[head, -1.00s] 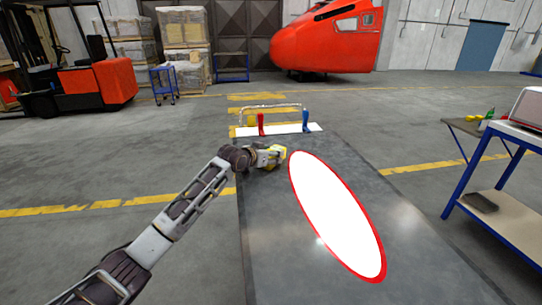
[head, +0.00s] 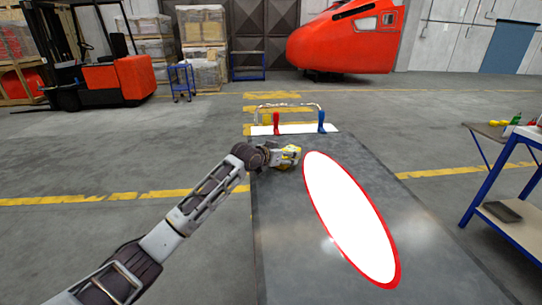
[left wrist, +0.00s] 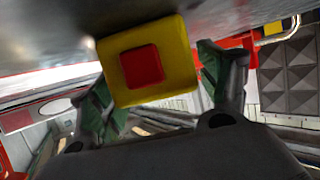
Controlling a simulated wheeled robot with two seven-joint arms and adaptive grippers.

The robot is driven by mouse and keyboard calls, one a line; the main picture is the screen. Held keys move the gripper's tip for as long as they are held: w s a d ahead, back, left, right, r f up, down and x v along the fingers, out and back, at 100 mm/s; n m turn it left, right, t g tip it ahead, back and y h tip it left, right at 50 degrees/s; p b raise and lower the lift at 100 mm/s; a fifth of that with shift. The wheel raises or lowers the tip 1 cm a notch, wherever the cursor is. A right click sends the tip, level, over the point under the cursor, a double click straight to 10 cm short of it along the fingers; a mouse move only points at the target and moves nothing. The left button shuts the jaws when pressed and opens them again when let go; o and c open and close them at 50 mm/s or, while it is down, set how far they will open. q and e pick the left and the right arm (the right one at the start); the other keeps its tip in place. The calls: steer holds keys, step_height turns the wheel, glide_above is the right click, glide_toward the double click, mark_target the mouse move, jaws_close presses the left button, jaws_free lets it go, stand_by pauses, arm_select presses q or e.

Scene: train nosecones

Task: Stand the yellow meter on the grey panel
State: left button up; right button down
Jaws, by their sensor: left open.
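The yellow meter (left wrist: 182,48) shows a red square face in the left wrist view. It is small in the head view (head: 293,149), at the far left part of the grey panel (head: 285,230). My left gripper (left wrist: 158,82) is open, with its green-padded fingers on either side of the meter. I cannot tell whether the pads touch it. In the head view the gripper (head: 284,155) is at the meter, left of the white oval. The meter's upper edge meets the grey surface in the tilted wrist view; its underside is hidden. My right gripper is not in view.
A white oval with a red rim (head: 350,215) takes up much of the panel. A white strip (head: 294,130) with a red and a blue upright (head: 321,122) is at the far end. A blue-framed workbench (head: 510,170) stands at the right. The panel's near left is clear.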

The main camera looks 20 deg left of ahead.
arm_select(q)
steer(key=shift+v, duration=2.8)
steer(key=v, duration=0.4)
steer(key=shift+s+a+r+p, duration=0.2)
steer(key=shift+s+r+p, duration=0.05)
steer(key=shift+p, duration=0.05)
steer(key=shift+s+a+r, duration=0.1)
steer(key=shift+s, duration=0.35)
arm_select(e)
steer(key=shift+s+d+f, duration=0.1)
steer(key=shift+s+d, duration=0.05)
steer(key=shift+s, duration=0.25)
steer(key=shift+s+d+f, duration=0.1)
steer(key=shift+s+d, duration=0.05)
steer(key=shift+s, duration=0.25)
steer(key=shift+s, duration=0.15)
